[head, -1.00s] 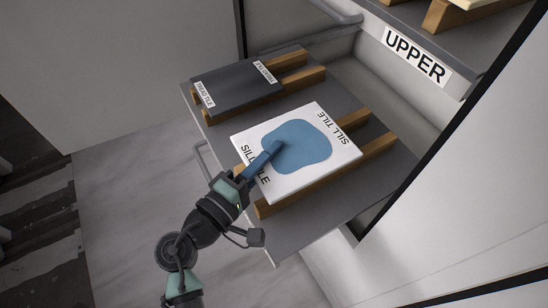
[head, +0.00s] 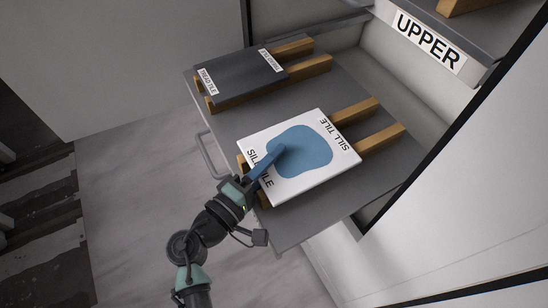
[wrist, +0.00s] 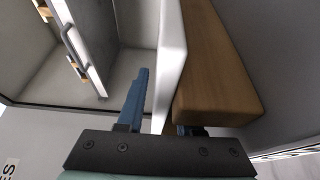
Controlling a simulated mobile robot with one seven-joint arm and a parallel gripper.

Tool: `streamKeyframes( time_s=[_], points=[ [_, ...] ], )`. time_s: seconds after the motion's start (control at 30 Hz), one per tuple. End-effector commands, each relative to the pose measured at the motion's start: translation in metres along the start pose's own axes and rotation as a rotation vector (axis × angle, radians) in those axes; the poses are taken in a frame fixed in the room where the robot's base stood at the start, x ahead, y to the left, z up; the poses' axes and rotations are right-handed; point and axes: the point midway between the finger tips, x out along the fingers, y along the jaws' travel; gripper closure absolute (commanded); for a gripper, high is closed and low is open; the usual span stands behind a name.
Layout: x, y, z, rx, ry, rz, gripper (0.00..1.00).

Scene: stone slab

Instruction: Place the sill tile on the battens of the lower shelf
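The sill tile (head: 326,177) is a white square slab with a blue patch and "SILL TILE" printed twice. It lies flat over two wooden battens (head: 380,138) on the grey shelf board (head: 345,208). In the wrist view the tile edge (wrist: 171,60) appears to lie against a batten (wrist: 222,75). My gripper (head: 264,166) is at the tile's left edge, one blue finger above its top face. The other finger is mostly hidden below, by the batten end. In the wrist view a gap shows between the upper finger and the tile, so the gripper looks open around the edge.
A dark tile with white labels (head: 240,80) lies on another pair of battens (head: 310,66) at the back left of the same board. An upper shelf with an "UPPER" sign (head: 430,42) overhangs at the top right. A handle (head: 208,155) sticks out at the board's left edge.

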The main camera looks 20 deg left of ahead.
Motion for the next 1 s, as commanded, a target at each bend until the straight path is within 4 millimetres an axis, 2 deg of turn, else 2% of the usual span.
streamKeyframes(
  time_s=[0.43, 0.57, 0.8, 1.0],
  points=[
    [-0.002, 0.004, 0.0, -0.001, 0.001, 0.0, 0.55],
    [-0.024, 0.002, -0.001, -0.002, 0.005, -0.001, 0.55],
    [-0.077, 0.002, 0.0, -0.001, 0.004, -0.002, 0.55],
    [-0.109, 0.003, 0.0, -0.001, 0.003, -0.001, 0.55]
  ],
)
